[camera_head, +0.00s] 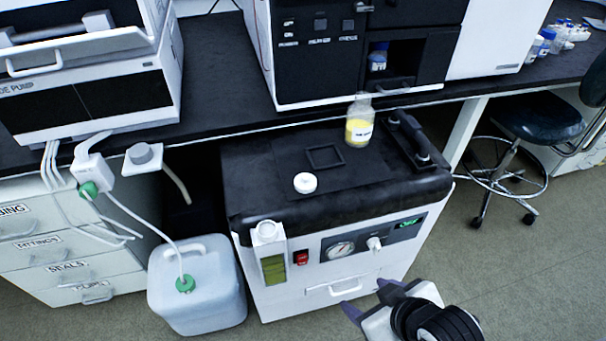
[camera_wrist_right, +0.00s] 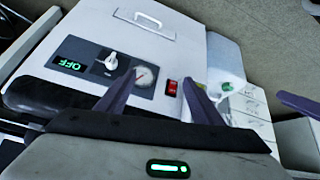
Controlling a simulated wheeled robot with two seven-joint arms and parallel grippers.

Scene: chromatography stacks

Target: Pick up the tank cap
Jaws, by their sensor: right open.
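A white round cap (camera_head: 305,183) lies on the black top of the white cabinet. A green cap with a tube through it (camera_head: 185,283) sits on the translucent tank (camera_head: 215,305) left of the cabinet; it also shows in the right wrist view (camera_wrist_right: 225,87). I cannot tell which is the tank cap. My right gripper (camera_head: 368,297) is open and empty in front of the cabinet, apart from both caps; its two fingers also show in the right wrist view (camera_wrist_right: 155,92). A purple finger-like part (camera_wrist_right: 300,104) at that view's right edge may be my left gripper.
An uncapped-looking bottle of yellow material (camera_head: 359,128) stands on the cabinet beside a black handle (camera_head: 412,138). Another green fitting (camera_head: 88,190) hangs with tubes from the bench holder. A stool (camera_head: 535,118) stands right.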

